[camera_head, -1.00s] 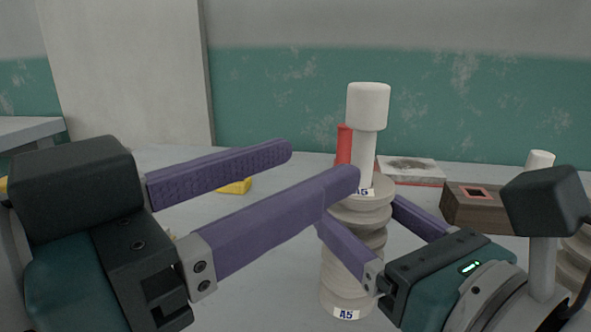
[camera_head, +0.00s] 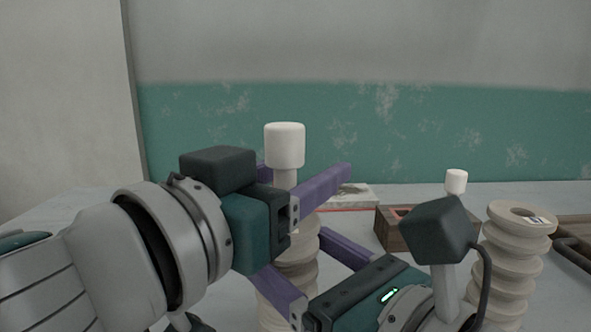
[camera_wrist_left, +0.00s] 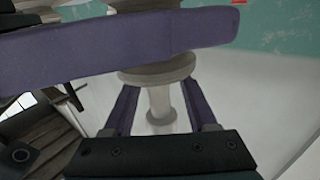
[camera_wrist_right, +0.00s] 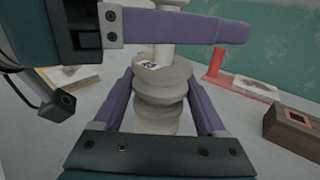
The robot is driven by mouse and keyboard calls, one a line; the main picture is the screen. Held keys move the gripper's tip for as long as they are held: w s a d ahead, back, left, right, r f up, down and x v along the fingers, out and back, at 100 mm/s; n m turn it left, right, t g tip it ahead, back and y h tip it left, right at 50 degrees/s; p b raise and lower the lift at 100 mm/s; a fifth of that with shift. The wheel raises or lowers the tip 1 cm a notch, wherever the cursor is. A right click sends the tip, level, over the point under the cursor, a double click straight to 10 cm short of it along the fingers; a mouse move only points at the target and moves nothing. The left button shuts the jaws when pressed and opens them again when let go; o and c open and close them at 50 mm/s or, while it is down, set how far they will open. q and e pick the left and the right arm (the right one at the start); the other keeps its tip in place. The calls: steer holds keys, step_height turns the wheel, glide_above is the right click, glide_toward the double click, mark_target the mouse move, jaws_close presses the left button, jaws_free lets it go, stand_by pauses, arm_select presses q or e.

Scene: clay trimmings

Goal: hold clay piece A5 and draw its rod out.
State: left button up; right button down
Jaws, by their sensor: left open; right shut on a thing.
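Clay piece A5 (camera_head: 290,265) is a pale, ridged, upright column, with its label (camera_wrist_right: 150,65) showing in the right wrist view. Its white rod (camera_head: 284,146) stands out of the top, ending in a thick knob. My right gripper (camera_wrist_right: 163,100) is shut on the clay column, one finger on each side. My left gripper (camera_wrist_left: 160,100) is open at the rod. In the left wrist view the rod shows between its fingers, apart from both. A right-gripper finger crosses that view. In the head view my left gripper partly hides the rod and the column's top.
A wooden block (camera_head: 395,236) with a reddish socket stands behind, to the right. Another ridged clay column (camera_head: 515,260) and a white knob (camera_head: 456,181) stand further right.

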arm_select(q)
jaws_close()
stand_by(0.5)
stand_by(0.5)
